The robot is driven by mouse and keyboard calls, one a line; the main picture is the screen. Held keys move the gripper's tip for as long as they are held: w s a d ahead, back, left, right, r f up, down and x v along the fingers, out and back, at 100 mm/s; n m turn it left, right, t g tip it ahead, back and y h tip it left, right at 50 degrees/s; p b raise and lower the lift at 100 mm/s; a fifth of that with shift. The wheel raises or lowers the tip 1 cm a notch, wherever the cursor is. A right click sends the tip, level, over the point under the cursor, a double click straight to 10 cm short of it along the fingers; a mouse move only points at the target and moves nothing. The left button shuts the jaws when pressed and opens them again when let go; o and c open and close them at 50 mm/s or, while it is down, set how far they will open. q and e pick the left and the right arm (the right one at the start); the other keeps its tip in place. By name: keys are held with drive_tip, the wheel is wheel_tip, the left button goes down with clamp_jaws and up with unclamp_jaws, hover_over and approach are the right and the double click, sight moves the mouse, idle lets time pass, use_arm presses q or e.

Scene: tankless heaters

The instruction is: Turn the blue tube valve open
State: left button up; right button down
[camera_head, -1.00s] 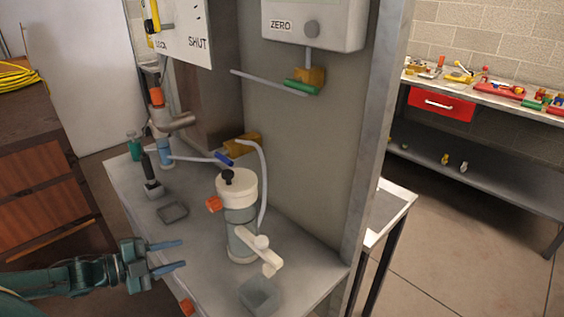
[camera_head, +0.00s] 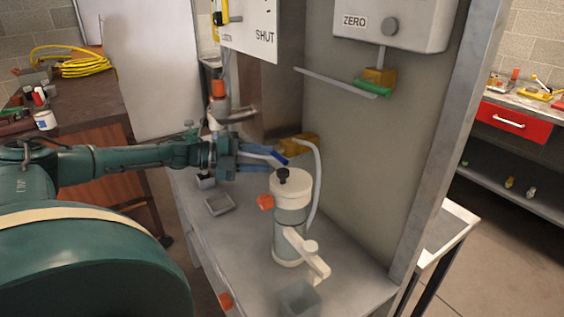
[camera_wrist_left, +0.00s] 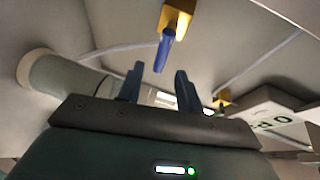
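The blue tube valve has a blue handle (camera_head: 279,158) on a yellow-brass body (camera_head: 300,143), fixed low on the grey back panel. In the left wrist view the blue handle (camera_wrist_left: 164,50) hangs from the yellow body (camera_wrist_left: 175,20), just beyond and between my fingertips. My left gripper (camera_head: 282,160) points right toward the handle, with its two blue fingers apart. It also shows in the left wrist view (camera_wrist_left: 158,78), open and with nothing between the fingers. The fingertips look close to the handle; contact cannot be told. My right gripper is not in view.
A white-topped canister (camera_head: 291,215) with a spout stands just in front of the valve on the grey bench. A green-handled valve (camera_head: 373,88) is higher up the panel. Small trays (camera_head: 219,204) lie on the bench. A white tube (camera_head: 317,180) runs down from the valve.

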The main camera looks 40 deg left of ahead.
sight(281, 157)
use_arm(q)
drive_tip(key=x, duration=0.3)
drive_tip(key=shift+w+d+p, duration=0.2)
drive_tip(key=shift+w+p, duration=0.1)
drive_tip(key=shift+p, duration=0.1)
drive_tip(key=shift+x, duration=0.95)
drive_tip(key=shift+s, duration=0.1)
drive_tip(key=shift+c, duration=0.4)
clamp_jaws()
